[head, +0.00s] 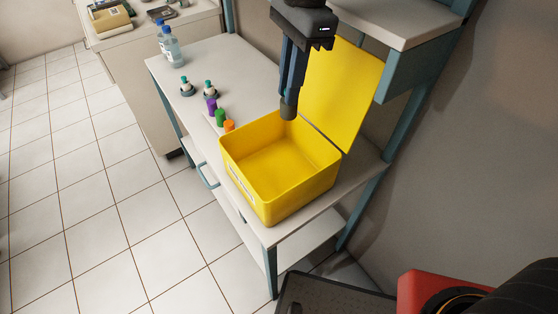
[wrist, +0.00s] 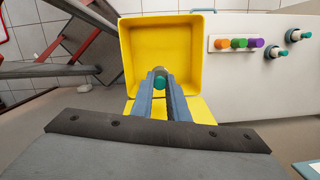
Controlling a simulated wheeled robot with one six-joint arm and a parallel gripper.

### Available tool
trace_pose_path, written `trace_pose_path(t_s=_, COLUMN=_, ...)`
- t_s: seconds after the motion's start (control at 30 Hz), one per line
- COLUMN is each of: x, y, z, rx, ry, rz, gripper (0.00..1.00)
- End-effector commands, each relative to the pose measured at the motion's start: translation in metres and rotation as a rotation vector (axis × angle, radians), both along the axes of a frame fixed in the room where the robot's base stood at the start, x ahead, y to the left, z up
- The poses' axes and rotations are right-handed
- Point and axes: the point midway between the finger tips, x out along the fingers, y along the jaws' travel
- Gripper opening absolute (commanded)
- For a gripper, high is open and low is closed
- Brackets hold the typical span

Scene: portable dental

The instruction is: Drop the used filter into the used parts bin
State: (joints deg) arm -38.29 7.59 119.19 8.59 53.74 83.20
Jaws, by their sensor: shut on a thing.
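The used parts bin appears to be the open yellow box (head: 250,178) near the front end of the bench, its lid (head: 345,95) raised at the back. My gripper (head: 289,110) points down above the box's back edge, near the lid. In the wrist view, my gripper (wrist: 161,85) is shut on a small round grey piece with a teal end (wrist: 160,83), apparently the used filter. It shows against the lower part of the box's opening (wrist: 130,45). The fingers mostly hide the piece in the head view. The visible box floor is empty.
A white rack with orange, green and purple caps (wrist: 238,43) stands beside the box. Two teal-topped white pieces (head: 209,88) and clear bottles (head: 171,48) stand farther along the bench (head: 235,70). A shelf (head: 395,22) overhangs behind the lid.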

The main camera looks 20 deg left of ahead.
Motion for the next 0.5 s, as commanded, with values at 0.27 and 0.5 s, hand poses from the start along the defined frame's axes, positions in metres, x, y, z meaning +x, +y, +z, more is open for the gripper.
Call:
trace_pose_path(t_s=0.27, x=0.001, y=0.000, z=-0.027, rx=0.000, ry=0.000, rz=0.002, gripper=0.00)
trace_pose_path(t_s=0.5, x=0.000, y=0.001, z=-0.047, rx=0.000, ry=0.000, rz=0.003, gripper=0.00)
